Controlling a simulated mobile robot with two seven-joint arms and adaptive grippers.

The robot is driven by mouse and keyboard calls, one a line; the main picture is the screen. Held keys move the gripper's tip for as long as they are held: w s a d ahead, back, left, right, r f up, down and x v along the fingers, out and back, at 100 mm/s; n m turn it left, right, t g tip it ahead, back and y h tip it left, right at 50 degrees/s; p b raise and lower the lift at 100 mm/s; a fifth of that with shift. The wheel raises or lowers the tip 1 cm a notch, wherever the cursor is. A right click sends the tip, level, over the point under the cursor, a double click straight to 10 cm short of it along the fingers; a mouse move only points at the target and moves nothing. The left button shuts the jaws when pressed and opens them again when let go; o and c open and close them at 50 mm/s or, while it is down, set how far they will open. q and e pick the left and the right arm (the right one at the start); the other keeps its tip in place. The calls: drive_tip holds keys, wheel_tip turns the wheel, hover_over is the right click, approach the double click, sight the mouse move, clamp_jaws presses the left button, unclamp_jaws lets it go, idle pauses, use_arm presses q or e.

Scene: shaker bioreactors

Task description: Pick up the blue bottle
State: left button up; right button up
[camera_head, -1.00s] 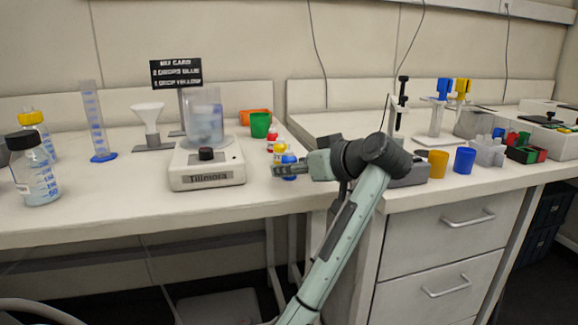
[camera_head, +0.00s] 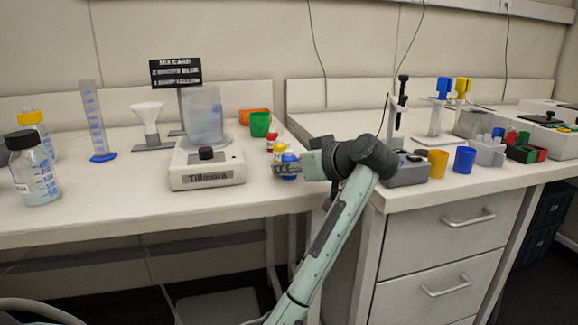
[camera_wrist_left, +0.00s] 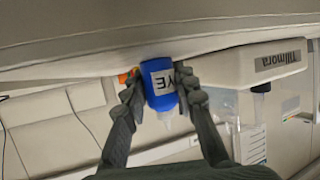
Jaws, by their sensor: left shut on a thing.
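The blue bottle (camera_head: 289,177) stands near the front right of the left bench, mostly hidden behind my left gripper (camera_head: 285,166) in the head view. In the left wrist view, which shows the scene upside down, the blue bottle (camera_wrist_left: 160,80) has a white label with dark letters and a pale nozzle. The fingers of my left gripper (camera_wrist_left: 160,93) are on both sides of it, shut on it. Its base is at or very near the bench top; I cannot tell if there is a gap. My right gripper is not in view.
A white Tillmora device (camera_head: 208,170) with a clear beaker (camera_head: 203,115) stands left of the bottle. Red and yellow small bottles (camera_head: 273,144) stand just behind it. Yellow (camera_head: 438,163) and blue (camera_head: 464,160) cups stand right of my arm.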

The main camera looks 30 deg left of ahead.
sight(289, 149)
use_arm(q)
wheel_tip(289, 149, up, 4)
drive_tip(key=shift+r, duration=0.1)
drive_tip(key=s+a+r, duration=0.6)
drive_tip(key=s, duration=0.4)
drive_tip(key=shift+r+p, duration=0.3)
drive_tip(key=shift+r, duration=0.1)
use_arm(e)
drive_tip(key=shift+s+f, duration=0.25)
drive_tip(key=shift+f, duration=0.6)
use_arm(q)
drive_tip(key=shift+d, duration=0.1)
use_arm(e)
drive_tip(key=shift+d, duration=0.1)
